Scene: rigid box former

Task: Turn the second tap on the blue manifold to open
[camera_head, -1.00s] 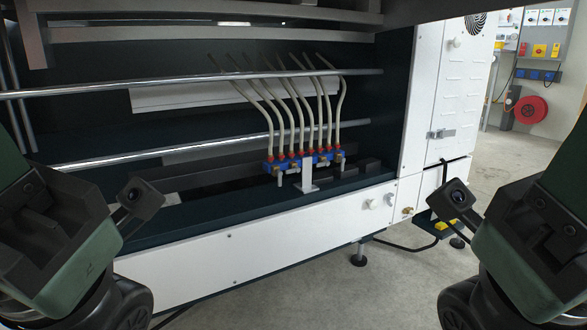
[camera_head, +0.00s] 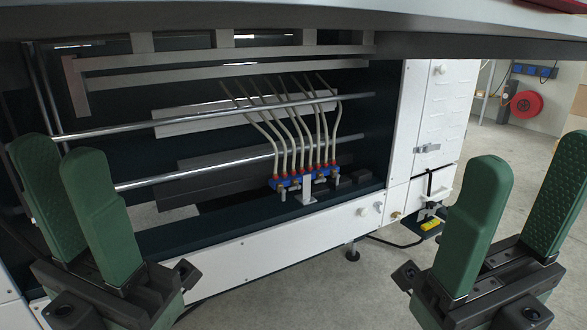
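The blue manifold (camera_head: 289,183) sits on the dark ledge inside the machine, on a pale metal bracket. Several cream hoses rise from red fittings along its top. Small taps show along its front and ends, too small to tell how each is turned. My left gripper (camera_head: 72,195) is at the lower left, its two green fingers upright and apart with nothing between them. My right gripper (camera_head: 512,215) is at the lower right, its green fingers also apart and empty. Both are well away from the manifold.
Two metal rods (camera_head: 210,123) cross the opening, one running behind the hoses. A white lower panel (camera_head: 240,262) forms the front edge. A white cabinet (camera_head: 440,110) bounds the right. A dark beam hangs above. The space between my grippers is clear.

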